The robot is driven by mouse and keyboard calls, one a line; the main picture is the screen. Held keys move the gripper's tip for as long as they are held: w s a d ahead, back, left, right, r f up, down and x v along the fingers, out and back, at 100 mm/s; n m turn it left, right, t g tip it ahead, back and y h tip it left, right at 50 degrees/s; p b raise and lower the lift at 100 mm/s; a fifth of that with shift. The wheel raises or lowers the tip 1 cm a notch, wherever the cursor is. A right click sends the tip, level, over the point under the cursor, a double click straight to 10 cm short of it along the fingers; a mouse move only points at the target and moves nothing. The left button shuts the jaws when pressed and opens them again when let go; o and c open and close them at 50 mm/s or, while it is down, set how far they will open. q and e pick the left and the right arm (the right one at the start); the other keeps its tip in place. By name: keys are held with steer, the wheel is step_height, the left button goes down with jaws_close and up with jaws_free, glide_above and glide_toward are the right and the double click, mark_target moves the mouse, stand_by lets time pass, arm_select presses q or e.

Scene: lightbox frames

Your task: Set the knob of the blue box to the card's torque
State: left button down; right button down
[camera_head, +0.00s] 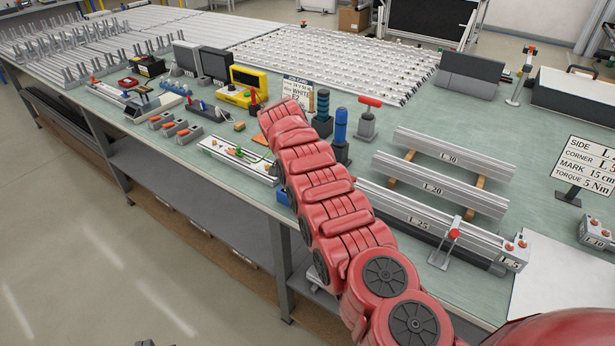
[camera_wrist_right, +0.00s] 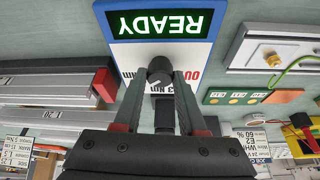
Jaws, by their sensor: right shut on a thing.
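In the right wrist view the blue box (camera_wrist_right: 118,45) appears upside down, with a white face, blue edges and a green-lit display (camera_wrist_right: 160,22) reading READY. Its dark knob (camera_wrist_right: 160,66) sits between the fingers of my right gripper (camera_wrist_right: 160,78), which is shut on it. Part of a "3 Nm" label shows beside the knob; the fingers cover the rest of the scale, so the setting is unclear. In the head view the card (camera_head: 588,168) on a stand reads torque 5 Nm. My red right arm hides the right gripper and most of the box there. My left gripper is not in view.
Aluminium profiles (camera_head: 440,185) labelled L 30, L 20 and L 25 lie right of my arm. A rail with a green wire (camera_head: 238,152) and a yellow device (camera_head: 243,86) stand to its left. A red-topped post (camera_head: 367,118) stands behind the arm.

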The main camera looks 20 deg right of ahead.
steer(key=shift+s+f, duration=0.1)
steer(key=shift+f, duration=0.05)
steer(key=shift+c, duration=2.3)
jaws_free()
steer(key=shift+a+r, duration=0.15)
steer(key=shift+r, duration=0.25)
steer(key=b+v, duration=0.1)
steer(key=v, duration=1.5)
steer(key=shift+r+b, duration=0.3)
steer(key=shift+r, duration=0.1)
